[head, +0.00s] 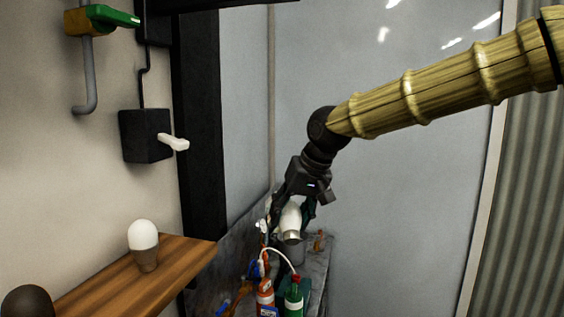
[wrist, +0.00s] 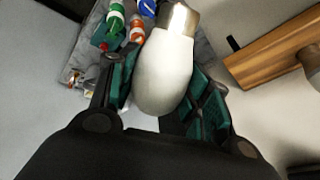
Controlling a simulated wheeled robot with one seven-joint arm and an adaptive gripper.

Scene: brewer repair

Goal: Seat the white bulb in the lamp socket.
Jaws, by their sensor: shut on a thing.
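My gripper (head: 291,203) is shut on a white bulb (head: 291,217) and holds it in the air above a grey bench. The bulb hangs with its metal base downward. In the wrist view the bulb (wrist: 163,70) lies between the green finger pads of my gripper (wrist: 164,85), its metal cap pointing away from the camera. Another white bulb (head: 143,235) stands upright on the wooden shelf at the left, on a brown base (head: 146,260). I cannot tell if that base is a lamp socket or part of the bulb. No empty socket is clearly visible.
The wooden shelf (head: 180,262) juts from the left wall. A black box with a white lever (head: 146,136) is above it. Red (head: 265,297) and green (head: 294,297) bottles stand on the bench (head: 316,275) below my gripper. A dark rounded thing (head: 27,301) is at lower left.

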